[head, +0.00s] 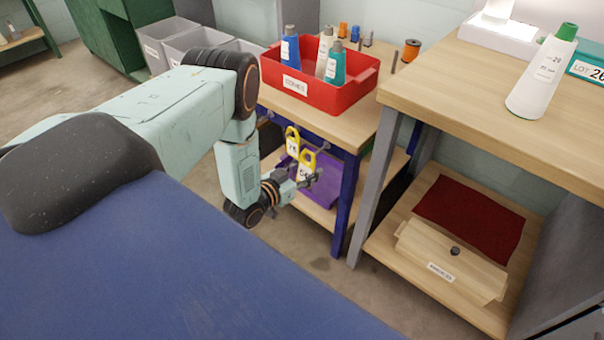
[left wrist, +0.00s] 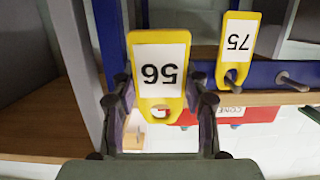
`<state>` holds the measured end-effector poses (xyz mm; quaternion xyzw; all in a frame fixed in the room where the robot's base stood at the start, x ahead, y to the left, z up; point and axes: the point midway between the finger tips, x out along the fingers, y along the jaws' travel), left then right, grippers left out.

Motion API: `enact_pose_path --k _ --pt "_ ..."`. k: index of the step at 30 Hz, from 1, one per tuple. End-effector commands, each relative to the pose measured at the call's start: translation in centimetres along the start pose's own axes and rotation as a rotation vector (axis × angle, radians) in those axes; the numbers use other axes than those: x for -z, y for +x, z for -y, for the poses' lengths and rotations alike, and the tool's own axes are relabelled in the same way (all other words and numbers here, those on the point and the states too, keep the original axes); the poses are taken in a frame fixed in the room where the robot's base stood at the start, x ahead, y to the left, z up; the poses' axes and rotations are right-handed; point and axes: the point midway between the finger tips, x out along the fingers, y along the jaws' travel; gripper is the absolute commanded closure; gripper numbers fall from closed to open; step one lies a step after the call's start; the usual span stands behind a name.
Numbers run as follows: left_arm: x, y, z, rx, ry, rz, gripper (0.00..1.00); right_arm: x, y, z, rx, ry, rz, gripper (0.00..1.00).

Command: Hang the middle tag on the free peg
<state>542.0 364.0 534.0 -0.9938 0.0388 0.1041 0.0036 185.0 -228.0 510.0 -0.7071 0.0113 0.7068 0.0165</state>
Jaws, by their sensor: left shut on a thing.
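A yellow tag with a white label reading 56 (left wrist: 160,75) is between the fingers of my left gripper (left wrist: 165,102), which is shut on it. The same tag shows in the head view (head: 307,160), in front of the blue rail. I cannot tell whether its hole is around a peg. A second yellow tag, 75 (left wrist: 238,42), hangs on a peg beside it and shows in the head view (head: 292,139). A bare peg (left wrist: 294,83) sticks out on the far side of tag 75; the left wrist view is upside down. My right gripper is not in view.
A red bin (head: 315,92) with several bottles stands on the wooden bench above the rail. A purple item (head: 325,190) lies on the shelf below. A blue bench leg (head: 346,205) stands just right of my gripper. A grey-framed bench (head: 450,78) is farther right.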

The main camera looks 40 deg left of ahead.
Motion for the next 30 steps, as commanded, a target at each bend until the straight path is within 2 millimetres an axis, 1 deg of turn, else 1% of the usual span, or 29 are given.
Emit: enact_pose_path --k 26,30 --pt "0.5 4.5 0.0 -0.001 0.000 -0.003 0.76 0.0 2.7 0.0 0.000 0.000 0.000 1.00" --pt "0.1 5.2 0.0 -0.001 0.000 -0.001 0.76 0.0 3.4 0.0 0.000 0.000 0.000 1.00"
